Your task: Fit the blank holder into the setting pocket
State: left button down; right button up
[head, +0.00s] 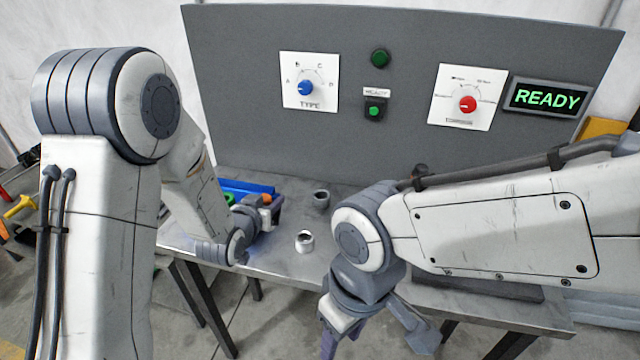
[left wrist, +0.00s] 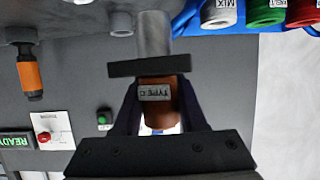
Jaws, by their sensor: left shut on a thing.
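My left gripper (head: 262,208) is over the table beside the blue rack. In the left wrist view its two fingers (left wrist: 157,112) are shut on the blank holder, whose brown-orange body (left wrist: 160,105) carries a "TYPE C" label. A dark crossbar and a grey metal cylinder show beyond this body; I cannot tell whether the cylinder belongs to the holder. A dark grey round socket (head: 321,199) and a pale hollow cup (head: 305,241) stand on the table right of the gripper. I cannot tell which thing is the setting pocket. My right gripper (head: 375,335) is low in front, fingers apart and empty.
A blue rack (head: 248,187) stands at the table's left; labelled white, green and red pieces show there in the wrist view. A dark piece with an orange band (left wrist: 30,77) is also there. The grey panel (head: 400,60) with knobs and a READY display closes off the back.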

pick_arm(q)
jog(key=d+r+m+g+h+p, duration=0.1)
jog(key=d+r+m+h, duration=0.1)
jog(key=d, duration=0.7)
jog(key=shift+r+m+h, duration=0.4)
jog(key=shift+r, duration=0.2)
jog(key=shift+d, duration=0.1)
notch_tip(320, 180, down, 6)
jog(key=b, duration=0.5)
jog(key=shift+s+b, duration=0.1)
jog(key=shift+b, duration=0.3)
jog(key=shift+b, duration=0.4)
dwell(0.5)
jog(key=shift+f+b, duration=2.2)
jog(key=shift+f, duration=0.05)
jog(key=shift+c, duration=1.9)
grip_release()
